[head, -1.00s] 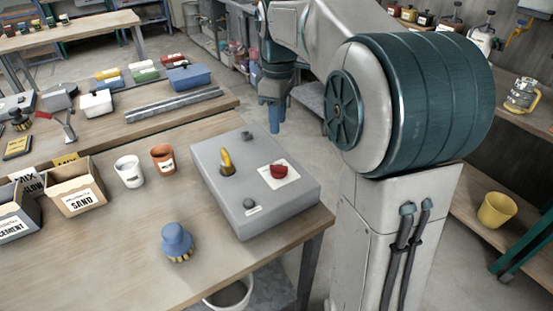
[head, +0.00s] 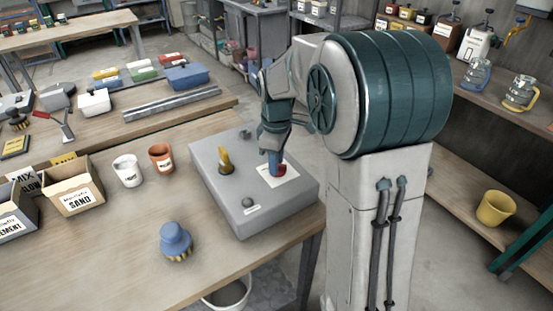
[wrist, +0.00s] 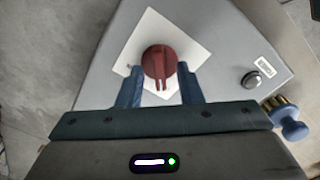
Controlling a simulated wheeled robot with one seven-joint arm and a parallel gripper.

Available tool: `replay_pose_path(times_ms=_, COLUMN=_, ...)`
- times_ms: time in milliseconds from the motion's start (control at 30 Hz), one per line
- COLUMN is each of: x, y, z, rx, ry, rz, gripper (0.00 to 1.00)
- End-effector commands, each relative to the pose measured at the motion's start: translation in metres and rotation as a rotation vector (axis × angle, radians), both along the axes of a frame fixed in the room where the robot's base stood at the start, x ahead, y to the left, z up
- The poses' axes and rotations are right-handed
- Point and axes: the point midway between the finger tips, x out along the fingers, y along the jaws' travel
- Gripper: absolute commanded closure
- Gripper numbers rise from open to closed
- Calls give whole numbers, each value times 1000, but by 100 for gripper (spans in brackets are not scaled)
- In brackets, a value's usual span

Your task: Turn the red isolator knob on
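The red isolator knob (wrist: 159,61) sits on a white square plate (wrist: 143,26) on top of the grey box (head: 232,205). In the wrist view its raised grip bar points toward my gripper. My gripper (wrist: 160,84) is open, with one blue finger on each side of the knob's near part and gaps between fingers and knob. In the head view my gripper (head: 276,170) is over the plate and hides most of the red knob (head: 283,170). I cannot tell how far above the box the fingertips are.
A blue brush (head: 175,240) stands on the table in front. A terracotta cup (head: 161,158), a white cup (head: 128,170) and a sand box (head: 73,188) stand to the left.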

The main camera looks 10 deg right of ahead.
Motion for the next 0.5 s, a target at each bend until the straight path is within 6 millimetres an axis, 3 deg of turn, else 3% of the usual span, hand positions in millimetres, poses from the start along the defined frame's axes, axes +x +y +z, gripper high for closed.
replay_pose_path(times_ms=133, x=0, y=0, z=0, rx=0, ry=0, rz=0, gripper=70)
replay_pose_path(times_ms=233, x=0, y=0, z=0, rx=0, ry=0, rz=0, gripper=98)
replay_pose_path(times_ms=500, x=0, y=0, z=0, rx=1, ry=1, rz=-7, gripper=100)
